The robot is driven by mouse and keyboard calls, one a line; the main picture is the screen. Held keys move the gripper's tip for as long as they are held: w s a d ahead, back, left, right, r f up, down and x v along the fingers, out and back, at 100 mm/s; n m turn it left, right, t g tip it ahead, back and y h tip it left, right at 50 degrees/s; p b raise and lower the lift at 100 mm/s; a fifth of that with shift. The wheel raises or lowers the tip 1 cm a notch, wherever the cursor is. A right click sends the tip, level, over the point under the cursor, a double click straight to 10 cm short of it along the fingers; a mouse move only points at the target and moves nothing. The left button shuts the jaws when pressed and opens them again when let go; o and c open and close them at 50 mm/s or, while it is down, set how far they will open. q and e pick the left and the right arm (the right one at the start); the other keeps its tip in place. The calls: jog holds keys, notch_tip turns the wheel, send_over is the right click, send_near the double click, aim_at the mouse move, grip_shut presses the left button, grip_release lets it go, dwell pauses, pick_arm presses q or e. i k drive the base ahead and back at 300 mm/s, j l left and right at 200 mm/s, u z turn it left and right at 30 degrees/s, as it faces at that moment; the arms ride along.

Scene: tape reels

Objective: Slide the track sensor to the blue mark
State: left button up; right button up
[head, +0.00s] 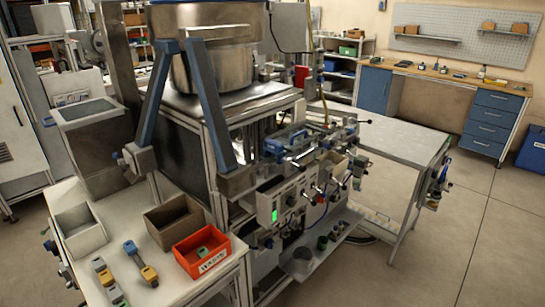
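A machine (300,185) with a large metal bowl (215,65) on top stands in the middle. Along its front runs a rail assembly (305,150) with blue, silver and dark fittings. A blue fitting (275,147) sits near the left end of this assembly. The parts are too small for me to tell which is the track sensor, and I cannot make out a blue mark on the track.
On a white table at lower left stand a white bin (80,230), a brown bin (173,220), a red labelled bin (201,252) and several yellow-and-grey parts. A grey side table (400,135) stands right of the machine. The floor (455,240) at right is clear.

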aim_at(326, 145)
jog(key=i+l, duration=0.2)
jog(key=i, duration=0.2)
jog(key=i+l, duration=0.15)
jog(key=i, duration=0.2)
jog(key=i+l, duration=0.2)
jog(key=i, duration=0.2)
